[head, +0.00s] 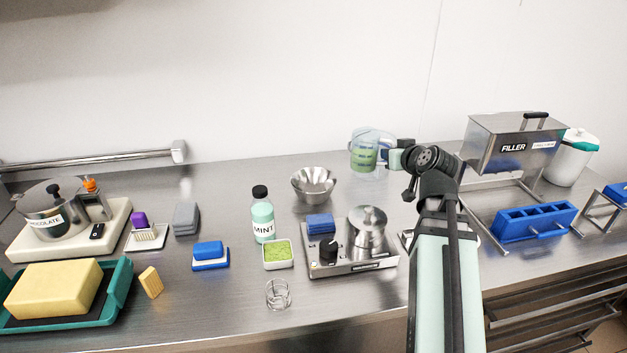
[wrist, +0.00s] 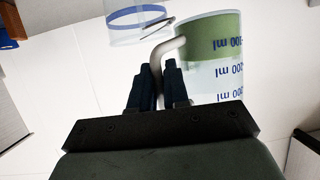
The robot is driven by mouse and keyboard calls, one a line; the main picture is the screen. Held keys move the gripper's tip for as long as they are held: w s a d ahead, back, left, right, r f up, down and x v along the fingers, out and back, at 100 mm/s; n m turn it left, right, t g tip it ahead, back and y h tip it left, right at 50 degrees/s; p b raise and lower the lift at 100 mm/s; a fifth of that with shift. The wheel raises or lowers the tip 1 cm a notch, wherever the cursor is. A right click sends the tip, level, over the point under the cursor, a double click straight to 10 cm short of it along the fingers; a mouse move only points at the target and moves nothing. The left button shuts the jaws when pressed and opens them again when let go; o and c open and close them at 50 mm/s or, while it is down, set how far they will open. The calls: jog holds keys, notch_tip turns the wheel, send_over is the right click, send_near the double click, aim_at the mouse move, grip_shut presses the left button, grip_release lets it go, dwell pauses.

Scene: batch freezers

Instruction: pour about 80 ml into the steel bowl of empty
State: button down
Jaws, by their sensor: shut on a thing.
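My gripper (head: 396,157) is shut on a clear measuring jug (head: 362,155) at the back of the counter. In the wrist view, the fingers (wrist: 157,85) close around the pale handle of the jug (wrist: 228,80). The jug has blue ml marks that read upside down there, and a green band, apparently its contents. It looks about upright in the head view. I cannot tell whether it touches the counter. The steel bowl (head: 314,182) stands to the left of the jug, apart from it. Its inside looks bare metal.
Another clear vessel with a blue band (wrist: 138,22) is close to the jug. A mint bottle (head: 262,215) stands left of the bowl. A steel pot on a scale-like base (head: 350,262) is in front. The filler (head: 510,145) and blue mould (head: 535,222) are right.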

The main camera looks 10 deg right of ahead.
notch_tip(320, 180, down, 10)
jog(key=shift+f, duration=0.25)
dwell(0.4)
dwell(0.3)
